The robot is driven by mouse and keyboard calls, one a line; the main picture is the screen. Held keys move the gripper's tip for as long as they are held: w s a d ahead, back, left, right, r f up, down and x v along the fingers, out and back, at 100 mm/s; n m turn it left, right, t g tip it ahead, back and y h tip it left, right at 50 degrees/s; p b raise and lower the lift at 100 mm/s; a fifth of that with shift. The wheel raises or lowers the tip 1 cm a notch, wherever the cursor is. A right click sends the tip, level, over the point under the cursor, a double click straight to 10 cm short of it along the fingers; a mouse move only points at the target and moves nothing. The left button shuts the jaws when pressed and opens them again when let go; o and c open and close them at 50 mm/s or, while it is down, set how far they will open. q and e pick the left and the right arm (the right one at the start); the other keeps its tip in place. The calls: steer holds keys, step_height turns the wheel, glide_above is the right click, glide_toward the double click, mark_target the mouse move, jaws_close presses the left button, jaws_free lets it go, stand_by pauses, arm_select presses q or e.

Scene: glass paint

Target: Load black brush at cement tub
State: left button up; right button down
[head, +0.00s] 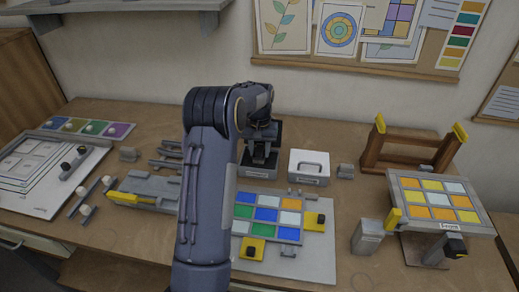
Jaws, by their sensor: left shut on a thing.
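My left arm rises through the middle of the head view and bends over at the top. My left gripper (262,138) points down at the back middle of the table, directly over a small dark tub with a pale front label (253,171). The gripper is shut on what seems to be the black brush. The brush is dark against the dark gripper and mostly hidden, so I cannot tell whether its tip touches the tub's contents. My right gripper is not in view.
A white box with a handle (309,167) stands right of the tub. A panel of coloured tiles (268,234) lies in front, partly behind my arm. A tilted tile panel (482,230) and brown wooden frame (375,154) stand right. A paint palette (119,131) lies back left.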

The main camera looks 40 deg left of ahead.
mark_target(259, 147)
arm_select(q)
steer(key=shift+f, duration=0.5)
stand_by(1.1)
steer(key=shift+r, duration=0.1)
steer(key=shift+r+p, duration=2.5)
steer(key=shift+r, duration=0.95)
